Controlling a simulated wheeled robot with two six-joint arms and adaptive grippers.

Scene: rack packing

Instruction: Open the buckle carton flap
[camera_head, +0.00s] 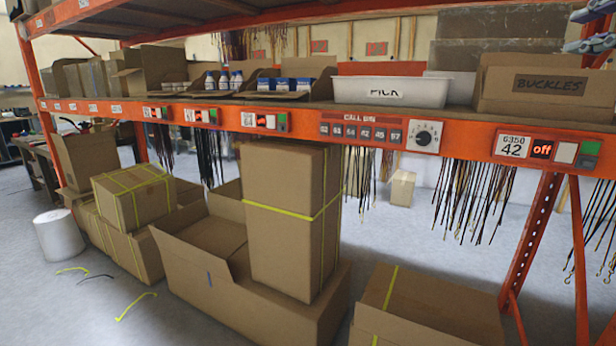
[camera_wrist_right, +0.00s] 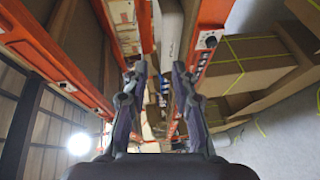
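The buckle carton (camera_head: 545,104), brown cardboard with the word BUCKLES on its front, sits on the orange rack's shelf at the far right of the head view. A cardboard panel shows along its top; I cannot tell how far any flap is folded. My right gripper (camera_head: 586,31) shows at the top right corner of the head view, above and apart from the carton. In the right wrist view the gripper (camera_wrist_right: 158,76) has its two dark fingers spread, with nothing held between them. My left gripper is not in view.
A white PICK bin (camera_head: 385,92) stands left of the carton. Open cartons with bottles (camera_head: 222,82) are farther left. The orange shelf beam (camera_head: 465,138) carries a dial and an "off" display. Cords hang below it, and large cartons (camera_head: 290,215) stand on the floor.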

